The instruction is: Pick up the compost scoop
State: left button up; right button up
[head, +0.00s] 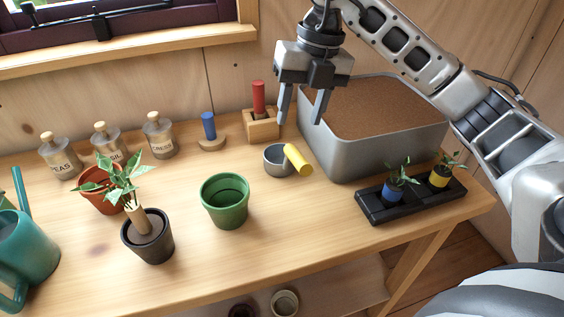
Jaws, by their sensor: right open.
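The compost scoop (276,163) is a small grey metal cup with a thick yellow handle. It lies on the wooden bench near the front left corner of the compost bin, its handle pointing right and toward me. My right gripper (300,120) hangs above and slightly behind the scoop in the picture, fingers pointing down. It is open and empty, apart from the scoop. My left gripper is out of view.
The grey bin (393,156) of brown compost stands close right of the scoop. A green pot (225,203) stands to its left front, and a wooden block with a red-handled tool (258,98) behind it. A black tray (378,208) holds two small potted plants. Bench space in front is clear.

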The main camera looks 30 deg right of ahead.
aim_at(295, 149)
jog(key=f, duration=0.4)
jog(key=shift+w+a, duration=0.1)
jog(key=shift+a, duration=0.25)
jog(key=f, duration=0.2)
jog(key=f+p, duration=0.1)
jog(key=f, duration=0.1)
jog(key=shift+s+a+f, duration=0.1)
jog(key=shift+s+a, duration=0.25)
jog(key=shift+w+a+f, duration=0.1)
jog(key=shift+f, duration=0.35)
jog(key=c, duration=0.9)
